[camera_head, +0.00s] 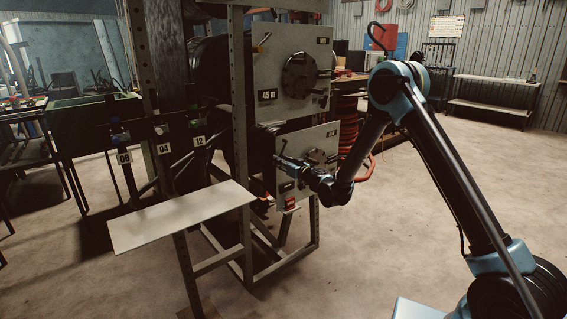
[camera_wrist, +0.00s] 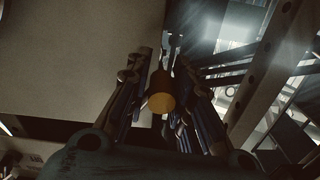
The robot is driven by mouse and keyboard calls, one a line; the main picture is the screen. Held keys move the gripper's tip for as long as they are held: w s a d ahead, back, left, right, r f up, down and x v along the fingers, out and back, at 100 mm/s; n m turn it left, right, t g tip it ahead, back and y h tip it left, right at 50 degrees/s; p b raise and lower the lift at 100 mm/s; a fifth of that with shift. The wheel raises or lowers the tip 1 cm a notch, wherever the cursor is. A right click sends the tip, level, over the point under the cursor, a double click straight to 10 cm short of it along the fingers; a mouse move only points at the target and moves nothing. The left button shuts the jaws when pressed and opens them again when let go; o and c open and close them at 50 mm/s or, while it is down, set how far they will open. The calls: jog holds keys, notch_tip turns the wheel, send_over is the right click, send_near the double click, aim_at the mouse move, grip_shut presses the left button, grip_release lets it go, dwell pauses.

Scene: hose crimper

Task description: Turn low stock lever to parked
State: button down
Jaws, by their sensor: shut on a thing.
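My gripper (camera_head: 279,160) reaches in from the right to the left edge of the lower grey panel (camera_head: 322,138). In the wrist view its two fingers (camera_wrist: 168,92) stand on either side of a lever with a rounded orange-yellow end (camera_wrist: 161,101), and it is shut on this lever. The low stock lever is mostly hidden by the gripper in the head view. I cannot read the lever's exact angle or any parked mark.
The upper grey panel (camera_head: 296,95) with its own dark round hub sits above on the metal rack frame (camera_head: 238,140). A pale shelf plate (camera_head: 180,216) juts out at the left, below tags 08, 04 and 12. A red part (camera_head: 290,203) sits below the gripper. The floor at right is clear.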

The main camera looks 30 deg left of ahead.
jog(key=shift+w+d, duration=0.1)
jog(key=shift+w, duration=0.15)
jog(key=c, duration=1.5)
grip_release()
jog(key=shift+r, duration=0.1)
jog(key=v, duration=1.2)
